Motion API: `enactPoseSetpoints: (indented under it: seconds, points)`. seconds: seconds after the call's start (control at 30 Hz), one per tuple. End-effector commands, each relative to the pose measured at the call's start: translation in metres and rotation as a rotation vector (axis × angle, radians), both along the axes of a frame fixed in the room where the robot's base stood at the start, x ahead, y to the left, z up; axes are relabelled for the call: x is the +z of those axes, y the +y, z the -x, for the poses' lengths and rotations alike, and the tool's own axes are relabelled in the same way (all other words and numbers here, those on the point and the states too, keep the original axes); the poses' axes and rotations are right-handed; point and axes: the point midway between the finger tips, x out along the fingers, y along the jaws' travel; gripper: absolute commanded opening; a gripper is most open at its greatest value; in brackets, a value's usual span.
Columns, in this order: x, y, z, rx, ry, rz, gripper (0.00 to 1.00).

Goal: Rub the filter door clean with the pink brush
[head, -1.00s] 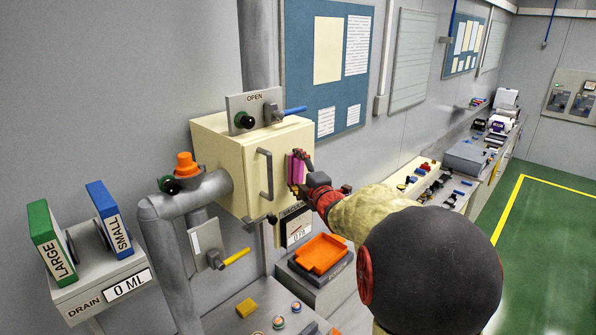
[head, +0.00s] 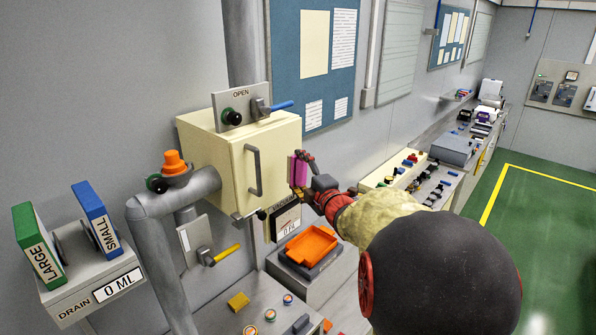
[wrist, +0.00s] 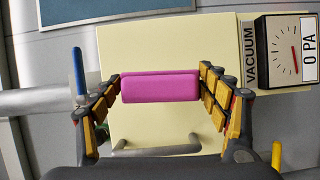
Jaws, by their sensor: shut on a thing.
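The filter door is the cream front of a box (head: 272,157) on the wall, with a grey bar handle (head: 254,170) on its left part. The door also fills the middle of the wrist view (wrist: 188,135). My gripper (head: 302,170) is at the door's right edge, shut on the pink brush (head: 299,169). In the wrist view the pink brush (wrist: 160,87) lies crosswise between the fingers of my gripper (wrist: 160,90). I cannot tell whether the brush touches the door. No distinct dirt shows on the door.
A panel marked OPEN (head: 240,107) with a blue lever stands above the box. A vacuum gauge (head: 285,219) hangs below at right. An orange tray (head: 310,246) sits lower down. Grey pipes (head: 158,215) and a yellow lever (head: 227,252) are at left.

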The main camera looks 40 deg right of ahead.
Motion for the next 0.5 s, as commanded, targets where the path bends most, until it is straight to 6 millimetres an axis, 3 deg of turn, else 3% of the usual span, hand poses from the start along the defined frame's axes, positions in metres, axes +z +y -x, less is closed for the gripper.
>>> enactPoseSetpoints:
  seconds: [0.17,0.5]
  points:
    - [0.001,-0.001,0.003,-0.001,0.000,0.000,0.43]
    - [0.001,-0.003,0.028,-0.002,0.000,0.001,0.43]
